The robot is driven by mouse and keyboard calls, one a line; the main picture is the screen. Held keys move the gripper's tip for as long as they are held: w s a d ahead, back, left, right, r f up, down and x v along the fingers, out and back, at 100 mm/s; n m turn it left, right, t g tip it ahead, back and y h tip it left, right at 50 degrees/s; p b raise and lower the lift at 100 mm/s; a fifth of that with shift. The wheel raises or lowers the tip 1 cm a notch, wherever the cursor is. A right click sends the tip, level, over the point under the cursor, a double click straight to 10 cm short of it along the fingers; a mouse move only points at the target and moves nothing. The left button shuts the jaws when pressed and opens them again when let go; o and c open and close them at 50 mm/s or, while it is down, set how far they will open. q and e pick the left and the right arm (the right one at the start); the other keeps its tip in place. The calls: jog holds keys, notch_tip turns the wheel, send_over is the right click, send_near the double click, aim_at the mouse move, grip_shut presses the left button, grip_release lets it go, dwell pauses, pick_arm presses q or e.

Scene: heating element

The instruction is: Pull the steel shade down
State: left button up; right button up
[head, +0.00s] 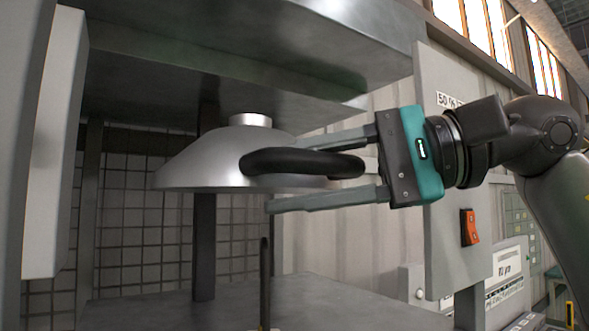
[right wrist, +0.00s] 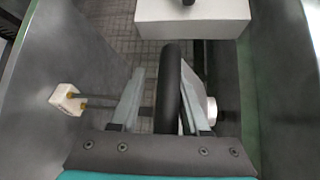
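The steel shade (head: 205,165) is a wide silver dome with a short neck, hanging under a grey overhead block in the head view. A thick black handle (head: 300,162) curves out from its front right side. My right gripper (head: 283,176) comes in from the right with its fingers apart, one above and one below the handle. In the right wrist view the handle (right wrist: 168,78) runs between the two spread fingers (right wrist: 160,80). There is a clear gap to the left finger; the right one is close to the handle, and contact cannot be told. My left gripper is not in view.
A grey overhead block (head: 250,50) is close above the shade. A flat grey work surface (head: 340,303) lies below, with a thin dark rod (head: 265,280) standing near its front. A panel with an orange switch (head: 470,227) stands at the right. Open space lies under the shade.

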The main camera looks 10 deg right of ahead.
jog(key=shift+o, duration=0.7)
jog(key=shift+r, duration=0.1)
jog(key=shift+d+r, duration=0.1)
jog(key=shift+d, duration=0.15)
jog(key=b+v, duration=0.2)
jog(key=v, duration=1.2)
jog(key=shift+s+d, duration=0.3)
jog(key=shift+d, duration=0.05)
